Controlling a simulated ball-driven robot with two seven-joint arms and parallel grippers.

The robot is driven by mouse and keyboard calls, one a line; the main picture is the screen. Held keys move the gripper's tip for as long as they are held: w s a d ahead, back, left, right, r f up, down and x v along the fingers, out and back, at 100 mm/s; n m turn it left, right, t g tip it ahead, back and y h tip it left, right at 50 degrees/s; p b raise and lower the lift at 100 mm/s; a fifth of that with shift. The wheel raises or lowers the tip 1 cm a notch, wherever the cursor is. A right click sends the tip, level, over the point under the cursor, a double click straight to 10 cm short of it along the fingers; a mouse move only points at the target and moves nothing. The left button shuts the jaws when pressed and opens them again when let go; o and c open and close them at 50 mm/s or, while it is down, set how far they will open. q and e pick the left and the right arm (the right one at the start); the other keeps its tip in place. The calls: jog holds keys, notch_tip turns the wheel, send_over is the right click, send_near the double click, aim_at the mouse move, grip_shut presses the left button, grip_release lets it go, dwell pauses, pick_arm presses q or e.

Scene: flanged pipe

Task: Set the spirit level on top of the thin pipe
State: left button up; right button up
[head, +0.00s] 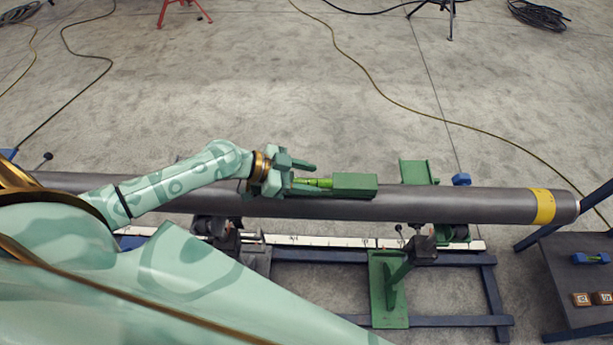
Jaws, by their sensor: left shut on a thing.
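A dark grey pipe (450,205) lies across the view, with a yellow band near its right end. My left gripper (300,178) is over the pipe's upper edge, shut on the spirit level (355,184). The level has a green block end and a bright green middle part, and points right along the pipe. Its left part is hidden by the gripper. The level overlaps the pipe's top in the picture; I cannot tell whether it touches it. My right gripper is not in view.
At the right, a dark table (575,285) holds a small blue item (590,258) with a green middle and two brown blocks (592,299). Cables cross the floor behind; the floor there is mostly clear.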

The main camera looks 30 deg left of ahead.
pick_arm(q)
jog(key=shift+r, duration=0.1)
jog(key=o, duration=1.4)
jog(key=shift+r+p, duration=2.25)
jog(key=shift+r, duration=1.2)
